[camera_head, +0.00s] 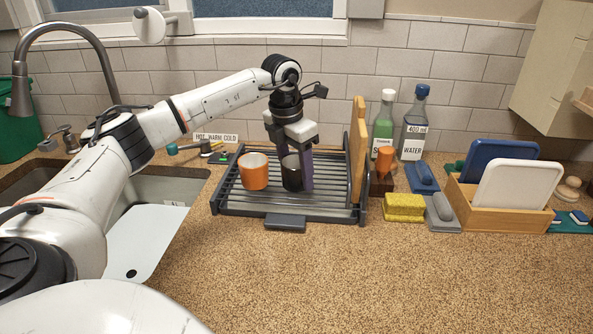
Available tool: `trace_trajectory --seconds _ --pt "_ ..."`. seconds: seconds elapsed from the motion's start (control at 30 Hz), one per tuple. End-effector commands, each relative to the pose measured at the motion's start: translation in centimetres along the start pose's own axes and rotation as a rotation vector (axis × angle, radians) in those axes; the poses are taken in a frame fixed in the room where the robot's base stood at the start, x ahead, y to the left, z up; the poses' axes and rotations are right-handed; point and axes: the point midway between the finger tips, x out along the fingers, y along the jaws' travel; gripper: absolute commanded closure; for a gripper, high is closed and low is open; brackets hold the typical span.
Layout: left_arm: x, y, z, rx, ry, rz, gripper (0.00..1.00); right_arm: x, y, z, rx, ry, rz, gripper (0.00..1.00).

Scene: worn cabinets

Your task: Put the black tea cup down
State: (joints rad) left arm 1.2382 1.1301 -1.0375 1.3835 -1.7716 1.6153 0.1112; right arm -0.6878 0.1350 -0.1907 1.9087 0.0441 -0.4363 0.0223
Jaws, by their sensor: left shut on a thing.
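The black tea cup (291,173) is at the middle of the grey dish rack (232,203). It looks upright; I cannot tell whether its base touches the rack's bars. My left gripper (296,165) reaches down from above and is shut on the cup, with a finger at its right side. An orange cup (253,171) stands on the rack just left of the black cup. My right gripper is not in view.
A wooden board (357,150) stands upright at the rack's right side. Bottles (413,125), yellow sponges (404,207) and a wooden holder (502,211) with boards are further right. The sink (40,178) lies left. The front counter (330,280) is clear.

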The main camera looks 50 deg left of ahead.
Motion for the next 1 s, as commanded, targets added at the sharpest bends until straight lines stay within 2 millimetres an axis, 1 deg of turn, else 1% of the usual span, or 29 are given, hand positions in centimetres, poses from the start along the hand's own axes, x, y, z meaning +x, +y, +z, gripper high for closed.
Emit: trace_trajectory --seconds 0.13,0.17,0.2,0.27,0.53,0.67,0.77,1.0 --pt "0.3 0.0 0.0 0.001 -0.001 0.000 0.72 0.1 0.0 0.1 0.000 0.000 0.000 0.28" --pt "0.3 0.0 0.0 0.001 0.000 0.000 0.43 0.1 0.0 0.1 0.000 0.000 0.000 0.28" --pt "0.3 0.0 0.0 0.001 0.000 0.000 0.36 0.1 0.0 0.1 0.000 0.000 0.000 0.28" --pt "0.3 0.0 0.0 0.001 0.000 0.000 0.28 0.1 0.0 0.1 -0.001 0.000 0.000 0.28" --pt "0.2 0.0 0.0 0.001 0.000 0.000 0.28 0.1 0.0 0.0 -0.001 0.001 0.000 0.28" --pt "-0.5 0.0 0.1 0.001 -0.002 0.000 0.28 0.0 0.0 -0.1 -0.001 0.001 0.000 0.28" --pt "-2.0 0.0 0.2 0.001 -0.004 0.000 0.28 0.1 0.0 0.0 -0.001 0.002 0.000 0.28" --pt "-7.4 -0.1 0.2 0.001 -0.006 0.000 0.28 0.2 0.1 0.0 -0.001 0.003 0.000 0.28"
